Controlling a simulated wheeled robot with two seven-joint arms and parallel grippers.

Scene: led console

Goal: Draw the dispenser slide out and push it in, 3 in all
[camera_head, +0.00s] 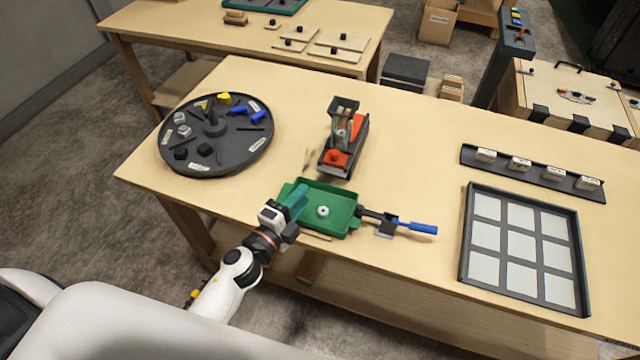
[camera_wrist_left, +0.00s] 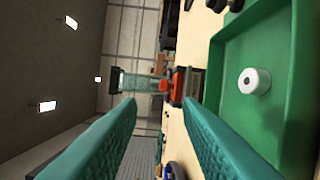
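The dispenser (camera_head: 343,138) stands near the middle of the table, a dark frame with a clear upright tube and red parts. Its red slide (camera_head: 336,158) shows at the near end; I cannot tell exactly how far out it is. In the left wrist view the dispenser (camera_wrist_left: 140,83) appears sideways, beyond my fingertips. My left gripper (camera_head: 300,196) is over the left part of the green tray (camera_head: 345,227), apart from the dispenser. Its teal fingers (camera_wrist_left: 160,108) are open and empty. A white round piece with a dark centre (camera_head: 323,211) lies in the tray; it also shows in the wrist view (camera_wrist_left: 254,81). My right gripper is not in view.
A dark round turntable (camera_head: 235,158) with small parts stands at the left. A blue-handled tool (camera_head: 415,228) sits right of the tray. A dark-framed grid (camera_head: 465,235) and a rack of white blocks (camera_head: 537,170) are at the right. Table between dispenser and rack is clear.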

